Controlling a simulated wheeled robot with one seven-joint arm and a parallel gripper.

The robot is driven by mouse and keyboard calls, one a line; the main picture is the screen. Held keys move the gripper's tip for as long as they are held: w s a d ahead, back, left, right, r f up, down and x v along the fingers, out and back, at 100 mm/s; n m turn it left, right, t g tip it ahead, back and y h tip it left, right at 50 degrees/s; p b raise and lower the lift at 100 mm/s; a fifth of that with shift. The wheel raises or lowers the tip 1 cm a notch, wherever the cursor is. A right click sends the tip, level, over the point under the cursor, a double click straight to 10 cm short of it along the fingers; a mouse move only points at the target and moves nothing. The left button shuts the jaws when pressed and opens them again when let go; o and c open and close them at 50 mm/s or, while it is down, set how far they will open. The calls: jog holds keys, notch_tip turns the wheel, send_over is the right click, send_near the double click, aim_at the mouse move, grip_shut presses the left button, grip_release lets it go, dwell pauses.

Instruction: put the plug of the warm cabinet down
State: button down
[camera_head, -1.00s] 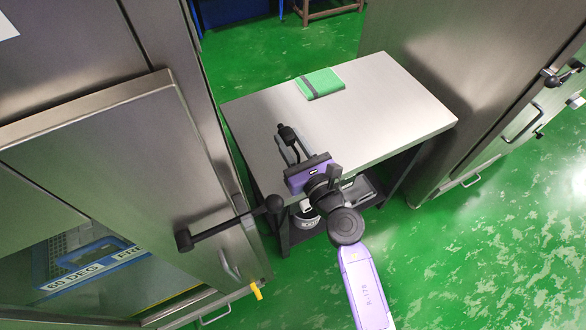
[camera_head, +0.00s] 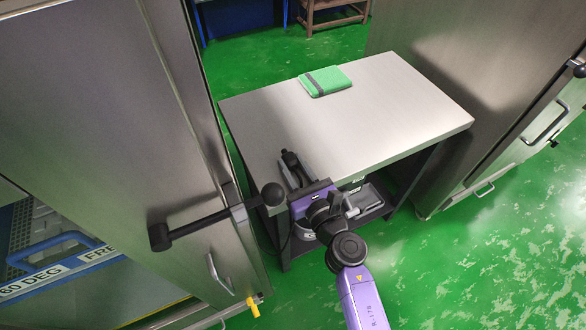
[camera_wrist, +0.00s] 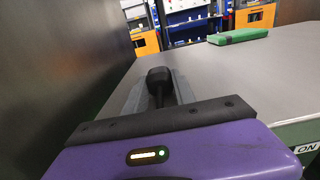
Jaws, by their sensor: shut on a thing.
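The black plug (camera_head: 291,160) is held between the grey fingers of my gripper (camera_head: 297,172), over the near left corner of the steel-topped table (camera_head: 390,100). In the wrist view the plug (camera_wrist: 159,78) stands up between the fingers, with a dark stem running back toward the purple gripper body. My gripper is shut on it. I cannot tell whether the plug touches the tabletop. A dark cable hangs below the gripper beside the table's left edge. The warm cabinet is probably the steel one at left (camera_head: 120,110), with a black-knobbed handle bar (camera_head: 205,225).
A green folded cloth or book (camera_head: 325,81) lies at the table's far edge. The middle and right of the tabletop are clear. A shelf under the table holds grey items. Another steel cabinet (camera_head: 480,70) stands close at right.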

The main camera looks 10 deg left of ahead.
jog(key=shift+f, duration=0.15)
jog(key=c, duration=1)
grip_release()
jog(key=shift+c, duration=0.2)
jog(key=shift+r, duration=0.3)
jog(key=v, duration=1.2)
jog(key=shift+f, duration=0.1)
